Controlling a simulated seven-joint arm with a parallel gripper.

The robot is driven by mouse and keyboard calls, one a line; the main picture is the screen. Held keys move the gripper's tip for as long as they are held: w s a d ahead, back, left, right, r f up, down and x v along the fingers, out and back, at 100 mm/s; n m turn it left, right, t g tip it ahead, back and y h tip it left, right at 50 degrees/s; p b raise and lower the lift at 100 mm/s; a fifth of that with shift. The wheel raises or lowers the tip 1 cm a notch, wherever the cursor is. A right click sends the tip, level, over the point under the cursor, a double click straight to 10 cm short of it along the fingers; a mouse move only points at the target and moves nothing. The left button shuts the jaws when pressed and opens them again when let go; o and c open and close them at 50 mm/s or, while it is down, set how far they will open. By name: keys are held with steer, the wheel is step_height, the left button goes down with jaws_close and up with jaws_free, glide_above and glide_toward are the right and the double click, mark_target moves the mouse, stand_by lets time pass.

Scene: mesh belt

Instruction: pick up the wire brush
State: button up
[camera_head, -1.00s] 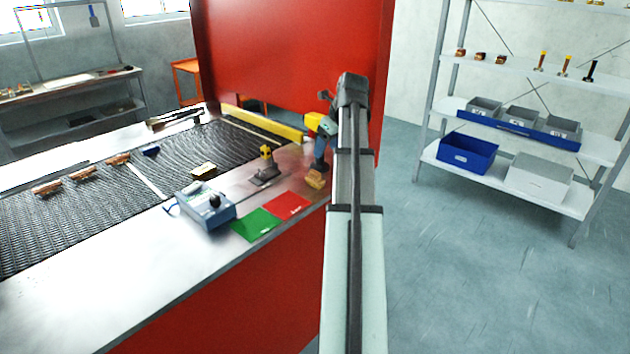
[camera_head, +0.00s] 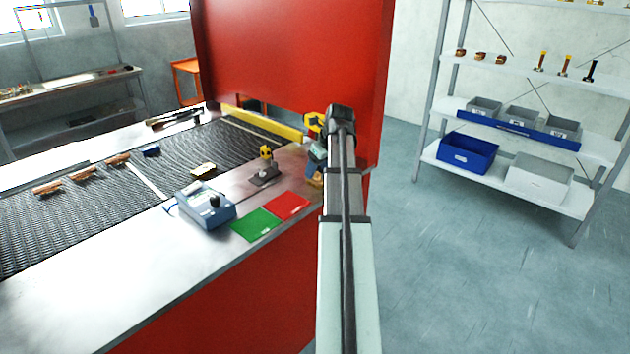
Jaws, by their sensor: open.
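My gripper (camera_head: 317,163) points down over the right end of the metal bench and is partly hidden by my own arm; it is open. A small tan, wood-coloured piece (camera_head: 314,179) shows just below it at the bench edge. It may be the wire brush, but it is small and partly covered, so I cannot be sure. I cannot tell whether the fingers are around it or above it, or whether they touch it.
The mesh belt (camera_head: 75,215) carries several copper-brown pieces and a small blue piece (camera_head: 151,151). A blue control box (camera_head: 207,208), green card (camera_head: 256,224), red card (camera_head: 287,206) and yellow-topped stand (camera_head: 264,170) are left of my gripper. A red panel (camera_head: 290,55) rises behind.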

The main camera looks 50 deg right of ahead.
steer(key=shift+x, duration=1.9)
steer(key=shift+c, duration=0.3)
jaws_close()
step_height(320, 180, up, 10)
